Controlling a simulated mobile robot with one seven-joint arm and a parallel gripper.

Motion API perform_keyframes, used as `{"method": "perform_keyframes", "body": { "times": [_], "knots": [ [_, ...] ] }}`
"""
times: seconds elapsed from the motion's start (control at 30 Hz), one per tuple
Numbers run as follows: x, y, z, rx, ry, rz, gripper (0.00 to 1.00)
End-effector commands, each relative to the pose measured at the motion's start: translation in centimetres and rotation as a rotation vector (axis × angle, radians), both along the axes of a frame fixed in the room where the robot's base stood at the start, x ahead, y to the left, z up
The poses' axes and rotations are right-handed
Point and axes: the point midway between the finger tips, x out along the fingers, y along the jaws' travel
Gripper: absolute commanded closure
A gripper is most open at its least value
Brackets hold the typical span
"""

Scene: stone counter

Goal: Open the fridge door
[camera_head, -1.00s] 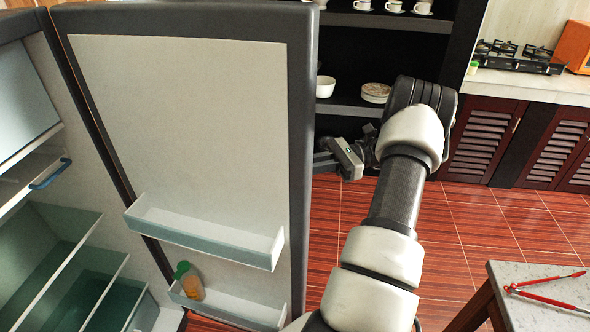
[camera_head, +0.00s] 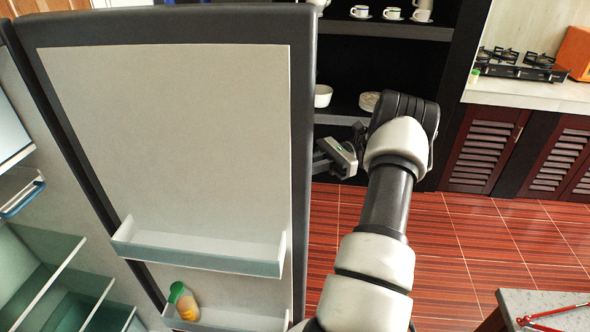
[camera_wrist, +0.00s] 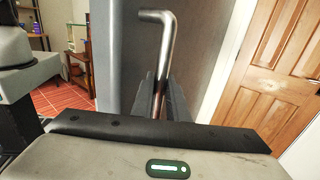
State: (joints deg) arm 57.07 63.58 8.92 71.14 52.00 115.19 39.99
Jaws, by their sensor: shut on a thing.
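The fridge door (camera_head: 165,135) stands wide open, its pale inner panel and shelves facing the head camera. The open fridge interior (camera_head: 40,260) shows at the left. In the wrist view, the metal door handle (camera_wrist: 166,50) stands out from the door's grey outer face (camera_wrist: 120,60), bent over at the top. My gripper (camera_wrist: 163,100) is shut on the handle, one finger on each side. In the head view my gripper (camera_head: 322,160) is at the door's right edge; its fingertips and the handle are hidden behind the door.
A bottle with a green cap (camera_head: 183,300) leans in the lower door shelf. A dark shelf unit with cups (camera_head: 390,13) stands behind my arm. A stone table (camera_head: 540,308) with red tools is at the lower right. Red tiled floor (camera_head: 450,245) is clear between.

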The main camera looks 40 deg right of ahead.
Motion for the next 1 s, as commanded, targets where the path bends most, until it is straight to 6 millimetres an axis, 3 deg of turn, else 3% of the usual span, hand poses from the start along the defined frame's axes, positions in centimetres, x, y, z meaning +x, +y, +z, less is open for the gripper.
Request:
{"method": "perform_keyframes", "body": {
  "times": [0.2,0.23,0.33,0.73,1.0],
  "knots": [
    [0.0,0.1,0.0,0.001,0.000,0.002,1.00],
    [0.0,0.1,0.0,0.001,0.000,0.002,0.84],
    [0.0,0.1,0.0,0.001,0.000,0.001,0.68],
    [-0.1,-0.5,0.0,0.001,-0.002,-0.001,0.68],
    [-0.7,-4.1,0.0,0.005,-0.006,-0.002,0.68]
  ]
}}
